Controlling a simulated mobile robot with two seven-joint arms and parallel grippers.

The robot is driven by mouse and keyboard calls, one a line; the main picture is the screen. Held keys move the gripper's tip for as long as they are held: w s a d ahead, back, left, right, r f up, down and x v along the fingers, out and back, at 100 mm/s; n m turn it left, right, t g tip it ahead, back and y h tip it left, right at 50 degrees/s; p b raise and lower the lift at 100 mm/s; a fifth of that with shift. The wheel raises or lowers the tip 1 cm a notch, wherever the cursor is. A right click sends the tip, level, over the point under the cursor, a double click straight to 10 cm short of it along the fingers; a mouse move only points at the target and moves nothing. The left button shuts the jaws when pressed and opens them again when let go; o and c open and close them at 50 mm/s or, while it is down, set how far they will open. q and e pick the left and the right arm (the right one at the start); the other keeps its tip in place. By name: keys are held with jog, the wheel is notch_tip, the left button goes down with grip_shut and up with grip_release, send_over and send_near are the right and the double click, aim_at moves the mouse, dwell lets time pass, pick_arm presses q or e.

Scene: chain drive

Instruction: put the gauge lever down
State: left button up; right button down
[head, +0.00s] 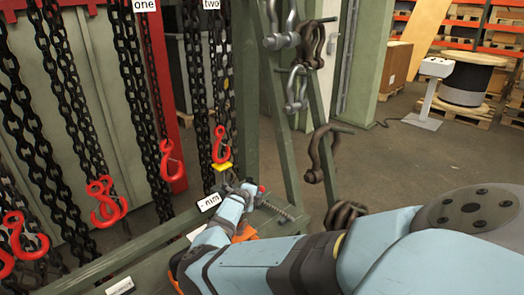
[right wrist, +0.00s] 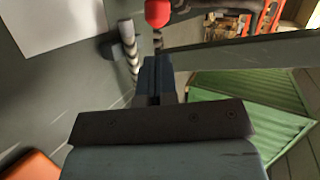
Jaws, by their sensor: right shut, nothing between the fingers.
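The gauge lever shows as a small red knob (head: 262,188) just to the right of my right gripper's tips in the head view. In the right wrist view the red knob (right wrist: 158,12) is at the top edge, just beyond the fingertips, on a thin, partly hidden stem. My right gripper (head: 246,190) is shut and empty; its closed fingers (right wrist: 155,72) show in the right wrist view. The knob is not between them; I cannot tell whether they touch it or how far the lever is tilted. My left gripper is out of view.
Black chains with red hooks (head: 172,160) hang at the left under signs "one" (head: 145,5) and "two" (head: 211,4). A "min" label (head: 209,202) and a coiled rod (head: 277,211) sit near my right gripper. Shackles (head: 322,153) hang on the green frame.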

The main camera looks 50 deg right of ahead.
jog(key=v, duration=0.6)
jog(key=shift+p, duration=0.45)
jog(key=shift+f, duration=0.2)
jog(key=shift+s, duration=0.15)
